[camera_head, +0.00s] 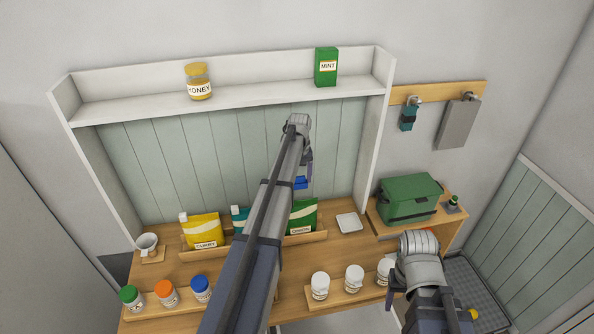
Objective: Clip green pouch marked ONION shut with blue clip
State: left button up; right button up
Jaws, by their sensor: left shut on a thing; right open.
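The green pouch (303,216) with a white label, hard to read at this size, stands in a wooden rack behind the table's middle. My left arm hides its left part. My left gripper (304,178) points down above this pouch and is shut on the blue clip (300,184). The clip appears just above the pouch's top edge; whether they touch cannot be told. My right gripper (397,300) is open, low at the right, partly hidden by its own arm, near the white-lidded jars.
A yellow pouch (201,231) and a teal pouch (239,219) share the rack (320,236). White-lidded jars (320,285) stand in front, colour-lidded jars (165,293) at left.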

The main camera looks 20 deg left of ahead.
aim_at(299, 183)
dwell(0.4)
pick_arm(q)
notch_tip(299, 183, down, 6)
jog(key=b, duration=0.6)
jog(key=shift+r, duration=0.15)
jog(key=shift+f+b, duration=0.8)
jog(key=shift+f, duration=0.05)
dwell(0.4)
jog(key=o, duration=1.2)
jog(key=shift+o, duration=0.2)
jog(key=shift+r, duration=0.1)
notch_tip(299, 183, up, 8)
jog(key=p, duration=0.8)
